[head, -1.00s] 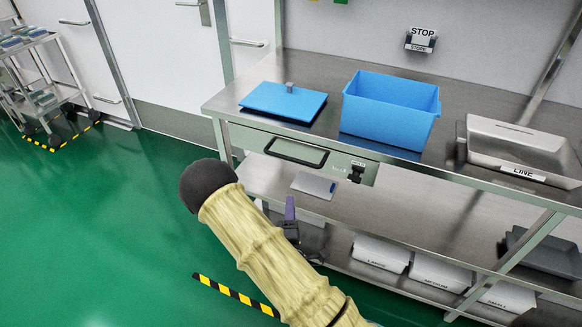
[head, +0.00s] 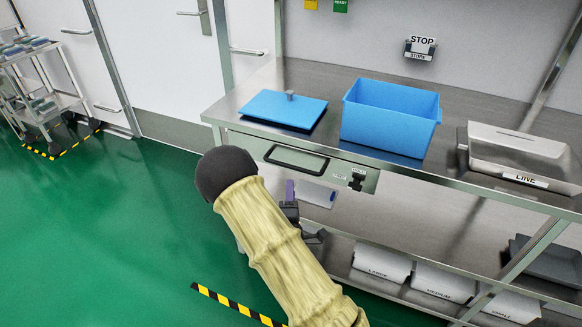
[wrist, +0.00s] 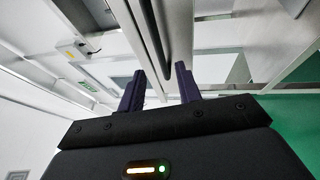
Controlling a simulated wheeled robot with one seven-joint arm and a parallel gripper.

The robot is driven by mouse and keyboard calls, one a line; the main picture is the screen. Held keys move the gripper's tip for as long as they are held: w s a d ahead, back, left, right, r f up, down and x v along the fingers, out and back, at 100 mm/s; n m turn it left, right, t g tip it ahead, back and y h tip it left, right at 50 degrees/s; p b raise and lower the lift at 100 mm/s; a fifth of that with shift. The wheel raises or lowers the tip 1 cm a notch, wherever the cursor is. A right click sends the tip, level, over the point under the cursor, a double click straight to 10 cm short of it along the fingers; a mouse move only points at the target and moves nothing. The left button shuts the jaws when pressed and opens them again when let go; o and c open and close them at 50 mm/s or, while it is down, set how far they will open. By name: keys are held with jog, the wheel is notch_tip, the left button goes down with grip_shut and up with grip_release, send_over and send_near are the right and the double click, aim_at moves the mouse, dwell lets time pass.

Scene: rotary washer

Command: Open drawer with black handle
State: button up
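The drawer (head: 328,172) is a grey-green front under the tabletop, and it looks shut and flush. Its black handle (head: 297,166) is a long horizontal loop on the left part of that front. In the wrist view the handle (wrist: 154,38) is a dark bar running down toward the gap between my fingertips. My gripper (wrist: 160,78) is open, with two purple fingers apart and nothing held. In the head view my gripper (head: 290,190) is just below the handle, partly hidden by my arm. Contact with the handle cannot be told.
A blue lid (head: 283,108) and a blue bin (head: 390,118) stand on the tabletop above the drawer. A black switch (head: 357,181) sits right of the handle. A lower shelf (head: 410,222) runs beneath. Green floor (head: 120,230) is open at the left.

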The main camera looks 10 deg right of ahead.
aim_at(291, 167)
jog(key=x, duration=0.9)
jog(key=shift+w+d+r, duration=0.1)
jog(key=shift+w+r, duration=0.05)
jog(key=shift+w, duration=0.2)
grip_shut()
